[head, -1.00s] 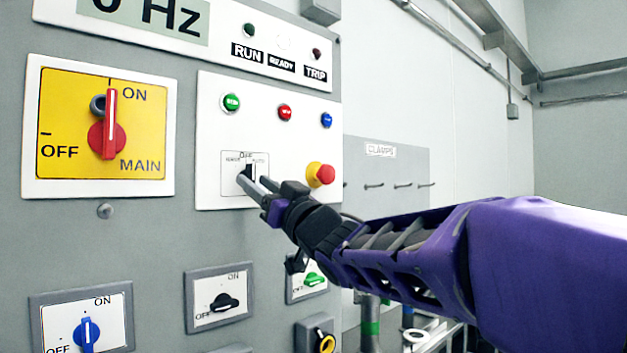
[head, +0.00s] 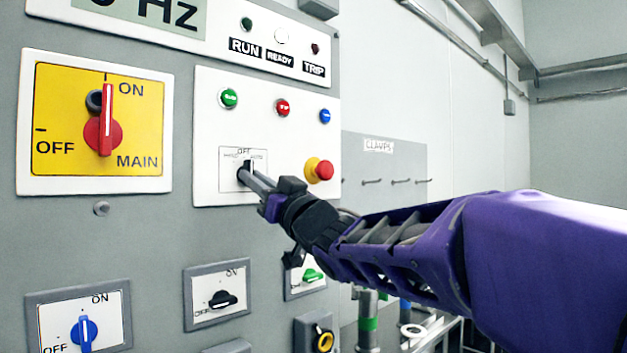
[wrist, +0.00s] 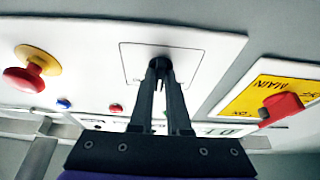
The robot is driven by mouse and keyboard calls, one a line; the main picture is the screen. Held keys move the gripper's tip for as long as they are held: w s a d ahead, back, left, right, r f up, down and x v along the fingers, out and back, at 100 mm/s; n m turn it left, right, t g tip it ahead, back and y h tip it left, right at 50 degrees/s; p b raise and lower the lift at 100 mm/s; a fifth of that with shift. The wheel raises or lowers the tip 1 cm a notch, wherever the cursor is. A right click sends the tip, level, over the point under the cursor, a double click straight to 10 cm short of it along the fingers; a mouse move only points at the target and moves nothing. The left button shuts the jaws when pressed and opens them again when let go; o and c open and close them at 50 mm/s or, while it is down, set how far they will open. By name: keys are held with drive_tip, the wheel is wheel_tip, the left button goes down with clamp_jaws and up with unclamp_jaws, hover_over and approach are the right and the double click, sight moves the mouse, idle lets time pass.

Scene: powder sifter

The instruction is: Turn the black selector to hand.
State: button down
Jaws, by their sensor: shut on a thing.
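The black selector (head: 247,168) sits on a small white plate with OFF at its top, on the white control panel. In the head view its handle stands about upright, toward OFF, and is partly hidden by the fingers. My gripper (head: 250,178) reaches in from the right with its fingers closed on the selector. In the wrist view my gripper (wrist: 160,75) has both fingertips at the dark round selector (wrist: 160,64), which they largely cover. The label left of OFF is too blurred to read surely; the right one looks like AUTO.
A red and yellow mushroom button (head: 319,170) sits close right of the selector. Green (head: 229,97), red (head: 283,107) and blue (head: 325,116) buttons are above. The red MAIN switch (head: 105,132) is at left. A black-handled switch (head: 222,299) sits below.

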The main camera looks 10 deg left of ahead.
drive_tip(key=shift+n, duration=0.6)
drive_tip(key=shift+w+d+r+n+g+y+p, duration=0.1)
drive_tip(key=shift+n+g+y+p, duration=0.25)
drive_tip(key=shift+n+g, duration=1.1)
drive_tip(key=shift+w+d+n+g+y+p, duration=0.1)
drive_tip(key=shift+n+g+y+p, duration=0.25)
drive_tip(key=shift+n, duration=2)
drive_tip(key=shift+w+r+n+g+y+p, duration=0.15)
drive_tip(key=shift+n+g+y, duration=0.25)
drive_tip(key=shift+n+g, duration=1.1)
drive_tip(key=shift+f+n+t, duration=0.1)
drive_tip(key=shift+n+t, duration=0.3)
drive_tip(key=shift+n, duration=0.2)
drive_tip(key=shift+s, duration=0.1)
drive_tip(key=c, duration=0.9)
unclamp_jaws()
